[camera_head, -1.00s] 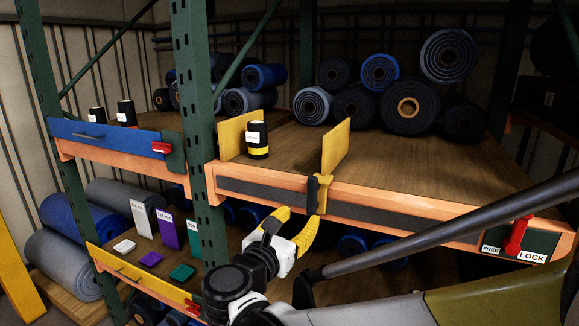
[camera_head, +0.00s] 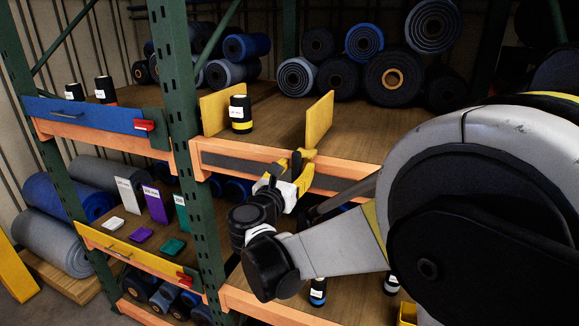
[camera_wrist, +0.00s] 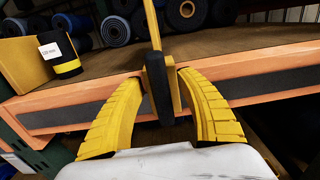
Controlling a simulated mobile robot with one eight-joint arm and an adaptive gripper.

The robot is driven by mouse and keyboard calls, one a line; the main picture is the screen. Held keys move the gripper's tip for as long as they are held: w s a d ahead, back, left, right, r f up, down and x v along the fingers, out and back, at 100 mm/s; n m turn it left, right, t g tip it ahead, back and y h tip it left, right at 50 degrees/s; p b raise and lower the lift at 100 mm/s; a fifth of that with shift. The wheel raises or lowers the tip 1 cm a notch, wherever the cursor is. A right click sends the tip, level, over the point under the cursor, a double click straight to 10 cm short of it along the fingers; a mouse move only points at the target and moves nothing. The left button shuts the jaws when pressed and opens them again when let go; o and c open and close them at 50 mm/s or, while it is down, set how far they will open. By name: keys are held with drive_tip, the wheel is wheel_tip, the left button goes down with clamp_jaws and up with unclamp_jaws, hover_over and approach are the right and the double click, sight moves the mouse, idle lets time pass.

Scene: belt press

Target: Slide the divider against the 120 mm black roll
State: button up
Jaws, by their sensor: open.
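The divider (camera_head: 319,118) is an upright yellow plate on the upper shelf, with a dark handle at the shelf's front edge. The handle (camera_wrist: 158,88) shows clearly in the wrist view. The black roll (camera_head: 240,115), with a white label and yellow band, stands upright left of the divider, a clear gap between them. It also shows in the wrist view (camera_wrist: 66,64); its label seems to read 120 mm. My gripper (camera_wrist: 162,78) is open, its yellow fingers on either side of the handle. Whether they touch it is unclear.
A second yellow plate (camera_head: 212,114) stands just left of the roll. Large dark and blue rolls (camera_head: 392,80) lie at the back of the shelf. A green post (camera_head: 180,150) stands at left. My arm covers the shelf's right front.

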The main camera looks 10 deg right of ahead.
drive_tip(key=shift+s, duration=0.1)
clamp_jaws()
drive_tip(key=shift+a, duration=0.1)
drive_tip(key=w+a+b, duration=0.1)
drive_tip(key=w+a, duration=0.3)
drive_tip(key=a, duration=0.2)
drive_tip(key=w+a+b, duration=0.2)
drive_tip(key=w+a, duration=0.3)
drive_tip(key=a, duration=0.1)
drive_tip(key=w+a+b, duration=0.1)
drive_tip(key=w+a, duration=0.3)
drive_tip(key=a, duration=0.2)
drive_tip(key=shift+w+a+r+b, duration=0.1)
drive_tip(key=shift+w+b, duration=0.1)
drive_tip(key=shift+b, duration=0.2)
unclamp_jaws()
drive_tip(key=v, duration=1.1)
drive_tip(key=shift+s+a, duration=0.15)
drive_tip(key=shift+s, duration=0.25)
